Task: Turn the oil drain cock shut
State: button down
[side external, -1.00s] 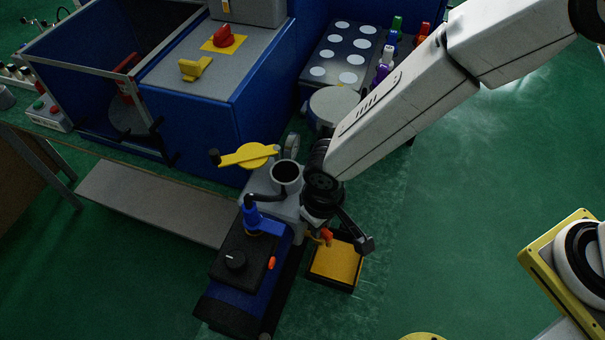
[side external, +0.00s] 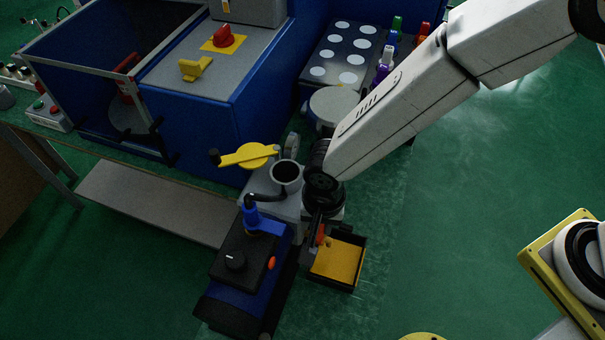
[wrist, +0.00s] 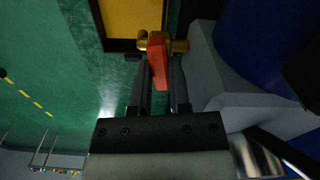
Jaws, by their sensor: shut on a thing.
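The oil drain cock has a brass body (wrist: 176,46) and an orange-red lever (wrist: 158,66), both in the wrist view. In the side external view the lever (side external: 320,234) shows as a small orange piece beside the grey tank. My gripper (wrist: 163,75) is shut on the lever, with dark fingers on both sides of it. In the side external view my gripper (side external: 316,232) points down at the cock, partly hidden by my wrist.
A yellow-floored tray (side external: 338,262) with dark walls lies below the cock. The grey tank (side external: 284,206) and a blue motor unit (side external: 243,285) stand close on the left.

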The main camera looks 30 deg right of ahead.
jog(key=shift+m, duration=1.1)
jog(key=c, duration=0.6)
grip_release()
jog(key=shift+n, duration=0.4)
